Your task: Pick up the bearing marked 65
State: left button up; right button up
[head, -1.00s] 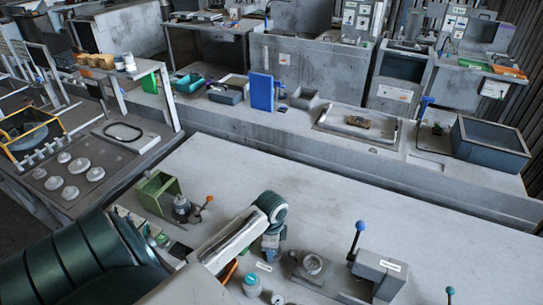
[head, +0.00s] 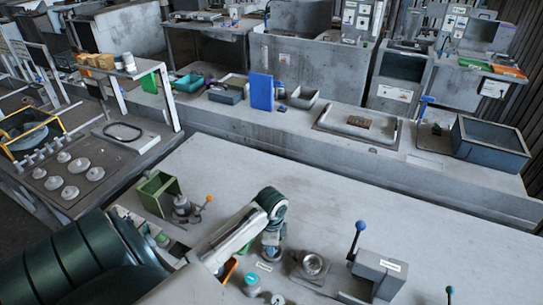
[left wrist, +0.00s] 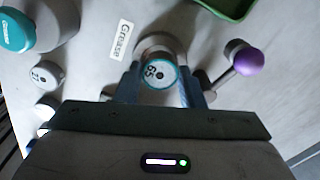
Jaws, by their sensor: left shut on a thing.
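The bearing marked 65 (left wrist: 160,76) has a teal ring and a pale face, and shows in the left wrist view between the two blue-grey fingers. My left gripper (left wrist: 158,84) is shut on it. In the head view my left gripper (head: 271,247) points down over the front of the bench, and the bearing is too small there to make out. A similar small part with another number (left wrist: 46,75) lies to the left in the left wrist view. My right gripper is not in view.
A grease jar (head: 252,284) with a teal lid stands near the gripper, by a "Grease" label (left wrist: 122,40). A round metal seat (head: 312,265) and a grey block with a blue-knobbed lever (head: 380,270) stand right. A green bin (head: 157,195) stands left. The bench behind is clear.

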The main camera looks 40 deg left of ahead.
pick_arm(q)
jog(key=shift+r, duration=2.35)
